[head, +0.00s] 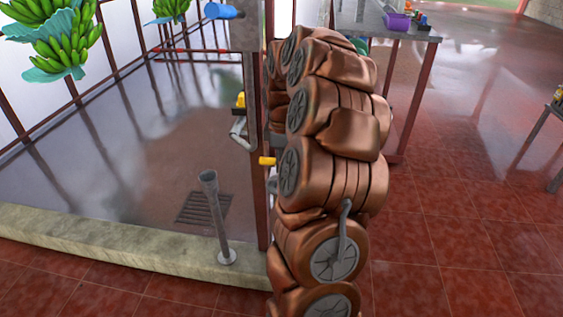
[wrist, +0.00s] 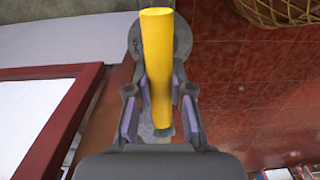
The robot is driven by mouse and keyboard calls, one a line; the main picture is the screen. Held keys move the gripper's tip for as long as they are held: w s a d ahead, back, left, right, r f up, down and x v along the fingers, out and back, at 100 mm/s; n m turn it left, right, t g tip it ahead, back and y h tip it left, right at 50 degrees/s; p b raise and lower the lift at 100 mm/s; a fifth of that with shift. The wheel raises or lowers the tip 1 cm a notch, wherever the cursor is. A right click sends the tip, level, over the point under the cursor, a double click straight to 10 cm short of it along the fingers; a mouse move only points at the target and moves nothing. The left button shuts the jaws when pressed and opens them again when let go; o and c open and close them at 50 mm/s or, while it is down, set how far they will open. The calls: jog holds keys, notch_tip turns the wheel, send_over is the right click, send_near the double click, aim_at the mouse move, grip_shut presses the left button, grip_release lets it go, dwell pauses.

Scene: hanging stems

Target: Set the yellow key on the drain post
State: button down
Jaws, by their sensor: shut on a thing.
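The yellow key (wrist: 158,62) is a yellow cylinder between the two fingers of my gripper (wrist: 161,108) in the wrist view. The fingers are shut on it, and its lower end is partly hidden between them. In the head view the key (head: 267,161) sticks out to the left of my copper-coloured arm, which hides most of my gripper. The drain post (head: 216,218) is an upright grey pipe with an open top and a round foot, on the pale kerb. It stands lower and to the left of the key in the head view, apart from it.
A floor grate (head: 204,208) lies behind the post. A grey column (head: 250,85) with a yellow fitting (head: 240,100) and red frame bars stand near my arm. Banana bunches (head: 62,40) hang at upper left. A table (head: 378,20) stands behind. Red tiled floor at right is mostly clear.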

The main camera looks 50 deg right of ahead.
jog(key=c, duration=1)
grip_release()
jog(key=shift+o, duration=0.4)
jog(key=o, duration=0.4)
jog(key=shift+c, duration=0.2)
jog(key=shift+r, duration=0.1)
jog(key=shift+r+p, duration=2.1)
jog(key=shift+r, duration=2.05)
